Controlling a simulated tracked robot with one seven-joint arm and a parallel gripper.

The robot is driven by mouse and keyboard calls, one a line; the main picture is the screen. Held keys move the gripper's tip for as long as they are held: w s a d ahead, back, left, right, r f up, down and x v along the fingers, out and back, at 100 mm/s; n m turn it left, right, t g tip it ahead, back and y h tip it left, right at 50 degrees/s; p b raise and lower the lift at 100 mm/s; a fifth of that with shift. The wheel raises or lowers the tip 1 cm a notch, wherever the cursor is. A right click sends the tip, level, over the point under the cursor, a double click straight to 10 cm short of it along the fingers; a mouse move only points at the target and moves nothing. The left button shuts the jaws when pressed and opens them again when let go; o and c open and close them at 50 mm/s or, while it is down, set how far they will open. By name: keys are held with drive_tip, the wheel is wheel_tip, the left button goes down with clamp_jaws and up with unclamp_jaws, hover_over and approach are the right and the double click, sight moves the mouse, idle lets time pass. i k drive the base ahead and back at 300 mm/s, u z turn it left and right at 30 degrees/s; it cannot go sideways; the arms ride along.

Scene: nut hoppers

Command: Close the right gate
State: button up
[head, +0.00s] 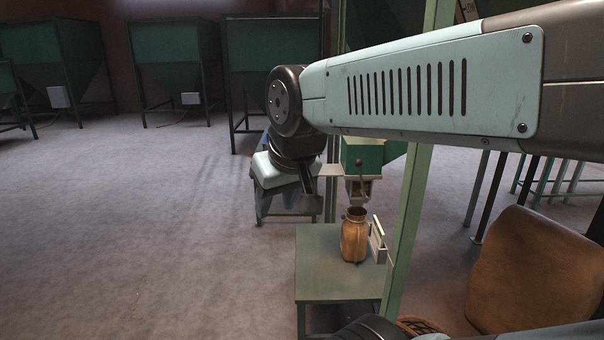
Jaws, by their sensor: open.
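A green hopper outlet box (370,153) hangs beside the green post, right of my wrist. A small dark lever with a round knob (360,164) shows on its front, above a metal spout (359,190). This is the only gate I can make out nearby; whether it is open or shut is too small to tell. A pale flat plate (332,170) juts left from the box. My gripper (308,183) is open, pointing down just left of the plate; its fingers are small and partly hidden. I cannot tell whether it touches the plate.
An orange-brown jar (354,238) stands upright on a green stand (322,268) below the spout. A pale bracket (378,241) is beside it. The green post (408,215) rises close on the right. Floor at left is clear.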

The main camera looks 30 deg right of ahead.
sight(327, 170)
drive_tip(key=u, duration=1.3)
drive_tip(key=i, duration=0.1)
drive_tip(key=z, duration=3.15)
drive_tip(key=k, duration=0.8)
drive_tip(key=u, duration=0.7)
drive_tip(key=i, duration=0.95)
drive_tip(key=u, duration=0.1)
